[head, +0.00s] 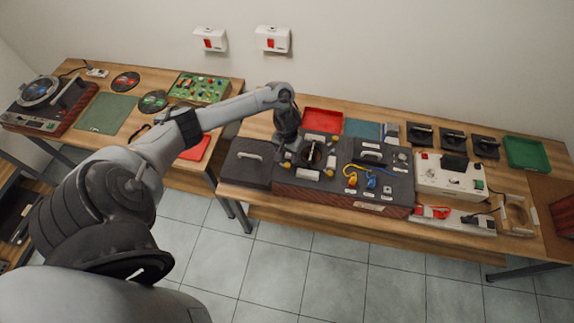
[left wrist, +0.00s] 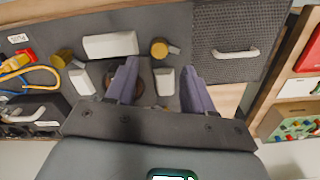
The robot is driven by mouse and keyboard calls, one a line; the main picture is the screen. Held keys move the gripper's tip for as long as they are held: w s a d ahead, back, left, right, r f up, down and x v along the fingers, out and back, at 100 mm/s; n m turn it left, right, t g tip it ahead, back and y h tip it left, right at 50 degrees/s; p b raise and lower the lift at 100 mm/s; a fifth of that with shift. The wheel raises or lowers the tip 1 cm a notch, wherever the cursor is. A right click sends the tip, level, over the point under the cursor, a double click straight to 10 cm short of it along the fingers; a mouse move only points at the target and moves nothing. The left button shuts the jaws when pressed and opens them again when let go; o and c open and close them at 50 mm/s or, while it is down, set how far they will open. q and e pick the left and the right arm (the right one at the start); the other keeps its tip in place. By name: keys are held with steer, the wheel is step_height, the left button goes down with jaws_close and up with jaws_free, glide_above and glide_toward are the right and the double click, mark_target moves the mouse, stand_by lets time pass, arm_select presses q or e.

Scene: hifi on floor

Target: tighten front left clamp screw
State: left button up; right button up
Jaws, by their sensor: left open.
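A dark box (head: 340,194) with brick-patterned sides stands on the right-hand table. On its top are a round opening (head: 313,154), pale blocks and brass-coloured knobs. The front left clamp screw appears to be the brass knob (head: 299,173) near the box's front left corner. The opening is partly hidden behind a finger. My right gripper is out of view.
A dark lid with a handle (head: 249,165) lies left of the box. Blue and yellow cables (head: 370,180) are on its right part. A white device (head: 449,174) stands further right, a red tray (head: 323,120) behind. Another table with a turntable (head: 42,96) is at left.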

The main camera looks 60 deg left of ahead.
mark_target(287, 165)
arm_select(q)
step_height(287, 165, down, 7)
steer(key=shift+r+b, duration=0.15)
steer(key=shift+b, duration=0.3)
jaws_close()
